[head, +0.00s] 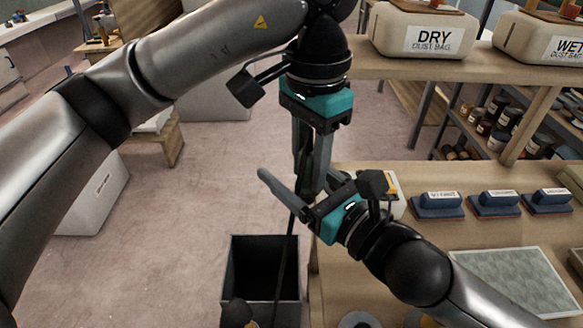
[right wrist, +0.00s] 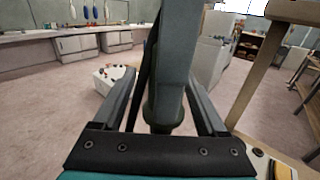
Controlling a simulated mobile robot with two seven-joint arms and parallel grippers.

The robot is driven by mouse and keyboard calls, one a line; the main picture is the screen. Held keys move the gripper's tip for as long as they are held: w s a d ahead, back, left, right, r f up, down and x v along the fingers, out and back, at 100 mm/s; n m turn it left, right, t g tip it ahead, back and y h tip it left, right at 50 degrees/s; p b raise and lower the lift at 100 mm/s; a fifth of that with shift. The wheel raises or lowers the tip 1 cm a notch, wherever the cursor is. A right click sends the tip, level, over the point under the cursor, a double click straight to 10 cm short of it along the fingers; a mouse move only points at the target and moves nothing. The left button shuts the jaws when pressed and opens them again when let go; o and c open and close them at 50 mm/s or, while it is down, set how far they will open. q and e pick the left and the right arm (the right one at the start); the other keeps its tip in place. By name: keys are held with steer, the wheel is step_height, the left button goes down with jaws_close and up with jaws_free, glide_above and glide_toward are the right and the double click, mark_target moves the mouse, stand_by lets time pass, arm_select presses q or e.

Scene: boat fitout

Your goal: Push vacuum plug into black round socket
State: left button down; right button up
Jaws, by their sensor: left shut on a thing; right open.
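My left gripper (head: 310,178) reaches down from the top and is shut on the dark green vacuum plug (head: 305,168). A dark cable (head: 285,255) hangs down below the plug. My right gripper (head: 293,187) comes in from the lower right and is open. In the right wrist view its two fingers (right wrist: 163,85) stand apart on either side of the plug (right wrist: 164,112) and a grey finger of my left gripper (right wrist: 178,50). Contact there cannot be made out. I cannot make out the black round socket in either view.
A black open bin (head: 262,240) stands on the floor left of the wooden bench (head: 430,235). Blue sanding blocks (head: 438,206) and a grey mesh sheet (head: 515,280) lie on the bench. A shelf above holds a dust bag box marked DRY (head: 425,30). Floor at left is mostly clear.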

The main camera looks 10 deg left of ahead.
steer(key=shift+s+a, duration=0.1)
steer(key=shift+s, duration=0.05)
jaws_close()
arm_select(q)
steer(key=c, duration=0.9)
jaws_free()
steer(key=o, duration=0.4)
